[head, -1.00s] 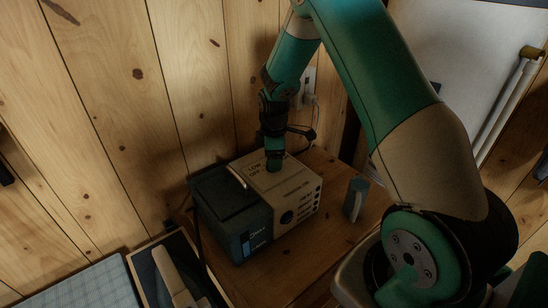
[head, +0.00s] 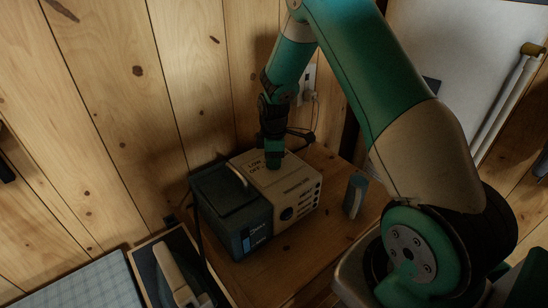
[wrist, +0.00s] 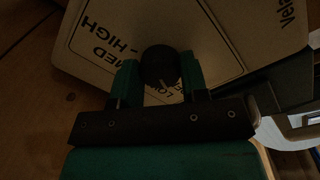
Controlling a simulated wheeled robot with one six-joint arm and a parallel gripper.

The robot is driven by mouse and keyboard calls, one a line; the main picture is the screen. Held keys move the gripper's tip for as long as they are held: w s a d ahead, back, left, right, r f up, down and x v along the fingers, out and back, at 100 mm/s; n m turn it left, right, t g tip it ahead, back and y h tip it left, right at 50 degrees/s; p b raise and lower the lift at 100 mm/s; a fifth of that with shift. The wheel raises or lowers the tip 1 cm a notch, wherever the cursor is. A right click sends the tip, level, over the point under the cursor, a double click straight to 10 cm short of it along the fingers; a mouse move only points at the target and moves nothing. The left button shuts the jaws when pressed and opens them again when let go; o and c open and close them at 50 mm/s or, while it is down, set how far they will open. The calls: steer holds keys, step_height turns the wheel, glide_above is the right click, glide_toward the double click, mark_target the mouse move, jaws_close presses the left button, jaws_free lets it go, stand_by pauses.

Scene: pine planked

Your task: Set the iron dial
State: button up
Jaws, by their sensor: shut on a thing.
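The dial (wrist: 160,66) is a round black knob on the pale top panel (wrist: 105,20) of a boxy appliance (head: 245,243). My gripper (head: 274,165) reaches down onto that panel. In the wrist view my gripper (wrist: 160,82) has one green finger on each side of the dial and is shut on it. A small light mark on the dial points down and slightly right in that view, towards the partly hidden LOW label. MED and HIGH are printed to the left. In the head view my gripper hides the dial, and LOW and OFF show beside it.
The appliance stands on a wooden table (head: 325,223) against a plank wall (head: 180,80). A small blue-grey block-like object (head: 355,195) stands to its right. A tray (head: 152,287) holding a pale-handled object (head: 172,272) is at lower left. A wall socket with a cord (head: 309,85) is behind.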

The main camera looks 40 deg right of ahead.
steer(key=m+b, duration=0.1)
steer(key=m, duration=0.6)
steer(key=shift+a+m+b, duration=0.1)
steer(key=shift+m+b, duration=0.2)
steer(key=shift+b, duration=0.1)
steer(key=m, duration=0.3)
steer(key=shift+m+g+b, duration=0.3)
steer(key=m, duration=0.3)
steer(key=shift+a+m+b, duration=0.1)
steer(key=shift+m+b, duration=0.2)
steer(key=shift+m, duration=0.1)
steer(key=m, duration=0.6)
steer(key=shift+w+b, duration=0.15)
steer(key=shift+b, duration=0.2)
steer(key=m, duration=0.5)
steer(key=shift+m+g, duration=0.3)
steer(key=shift+w+r, duration=0.1)
steer(key=o, duration=0.9)
